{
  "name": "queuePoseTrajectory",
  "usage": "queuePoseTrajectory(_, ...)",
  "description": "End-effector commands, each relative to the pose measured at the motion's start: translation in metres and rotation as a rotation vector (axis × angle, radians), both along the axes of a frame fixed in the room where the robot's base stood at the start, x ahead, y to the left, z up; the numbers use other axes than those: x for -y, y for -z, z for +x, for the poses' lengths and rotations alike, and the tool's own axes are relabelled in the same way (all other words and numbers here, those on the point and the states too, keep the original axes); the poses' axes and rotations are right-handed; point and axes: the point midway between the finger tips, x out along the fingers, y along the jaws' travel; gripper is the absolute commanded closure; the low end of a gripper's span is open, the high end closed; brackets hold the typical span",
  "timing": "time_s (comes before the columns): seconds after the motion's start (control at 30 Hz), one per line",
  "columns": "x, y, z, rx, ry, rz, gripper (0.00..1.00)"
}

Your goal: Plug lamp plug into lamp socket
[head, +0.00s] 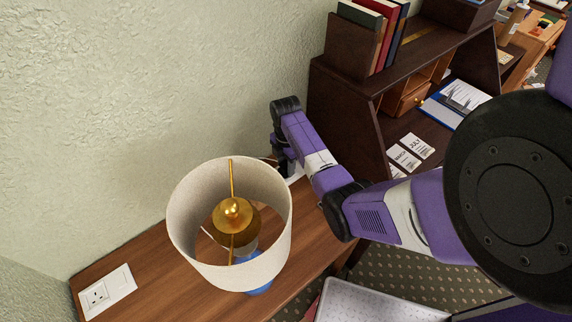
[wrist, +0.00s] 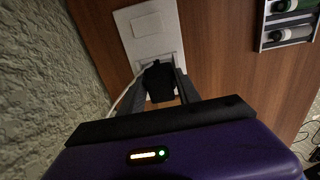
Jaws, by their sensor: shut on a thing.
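The black lamp plug (wrist: 160,82) is between the fingers of my gripper (wrist: 162,93) in the wrist view, and the gripper is shut on it. A pale cord (wrist: 122,98) runs off to its left. The plug is over the lower part of a white socket plate (wrist: 149,28) on the wooden top. I cannot tell whether its pins are in the socket; the plug and fingers hide that. In the head view, the lamp (head: 183,222) stands left of my gripper, with a cream shade and gold fitting. My fingers are mostly hidden there.
A second white socket plate (head: 107,291) lies at the left end of the wooden table (head: 165,285). A rack with bottles (wrist: 290,32) shows in the wrist view. The textured wall (wrist: 35,75) is close on the left.

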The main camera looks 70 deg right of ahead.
Motion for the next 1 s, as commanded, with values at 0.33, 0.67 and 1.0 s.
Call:
queuePoseTrajectory(0.33,0.000,0.003,0.000,0.000,0.000,0.000,0.47)
queuePoseTrajectory(0.67,0.000,0.003,0.000,0.000,0.000,0.000,0.35)
queuePoseTrajectory(1.0,0.001,-0.034,0.001,0.002,-0.001,-0.004,0.35)
